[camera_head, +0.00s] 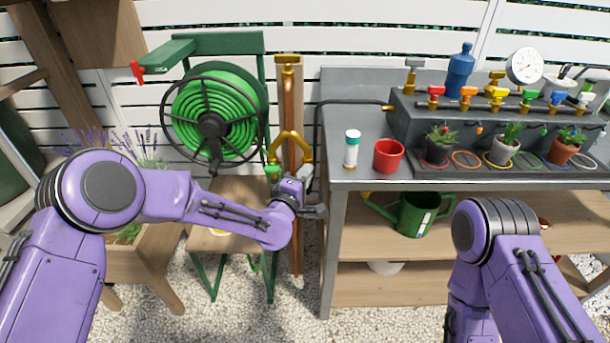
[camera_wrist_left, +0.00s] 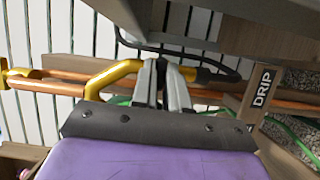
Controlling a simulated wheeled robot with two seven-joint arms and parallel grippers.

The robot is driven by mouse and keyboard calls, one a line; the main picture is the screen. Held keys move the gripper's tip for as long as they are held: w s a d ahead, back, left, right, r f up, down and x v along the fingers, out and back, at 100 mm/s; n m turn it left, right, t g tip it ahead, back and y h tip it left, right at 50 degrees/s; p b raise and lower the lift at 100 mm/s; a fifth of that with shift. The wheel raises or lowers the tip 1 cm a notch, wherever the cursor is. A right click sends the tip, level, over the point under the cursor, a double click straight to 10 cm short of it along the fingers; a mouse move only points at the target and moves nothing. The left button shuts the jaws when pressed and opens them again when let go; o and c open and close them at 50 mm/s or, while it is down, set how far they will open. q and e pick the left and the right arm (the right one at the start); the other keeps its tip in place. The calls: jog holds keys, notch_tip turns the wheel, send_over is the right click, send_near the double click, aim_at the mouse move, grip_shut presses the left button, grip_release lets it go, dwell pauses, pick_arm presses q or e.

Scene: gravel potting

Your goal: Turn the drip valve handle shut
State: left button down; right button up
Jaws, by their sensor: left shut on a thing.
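A brass Y-shaped fitting (camera_head: 291,145) sits on the copper standpipe (camera_head: 293,105) left of the bench in the head view. My left gripper (camera_head: 304,178) is at the fitting's right branch. In the left wrist view the two fingers (camera_wrist_left: 162,84) are closed together where the brass branch (camera_wrist_left: 115,77) ends. They are shut on the drip valve handle, which is mostly hidden between them. A DRIP label (camera_wrist_left: 262,88) is to the right of the fingers. My right arm is at the lower right, but its gripper is out of view.
A green hose reel (camera_head: 212,118) hangs left of the pipe. The grey bench (camera_head: 345,115) is close on the right, with a white-and-green bottle (camera_head: 352,150), a red pot (camera_head: 388,156) and several small potted plants.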

pick_arm(q)
jog(key=c, duration=1.1)
grip_release()
jog(key=shift+c, duration=0.2)
jog(key=v, duration=1)
jog(key=shift+s, duration=0.3)
jog(key=shift+a, duration=0.1)
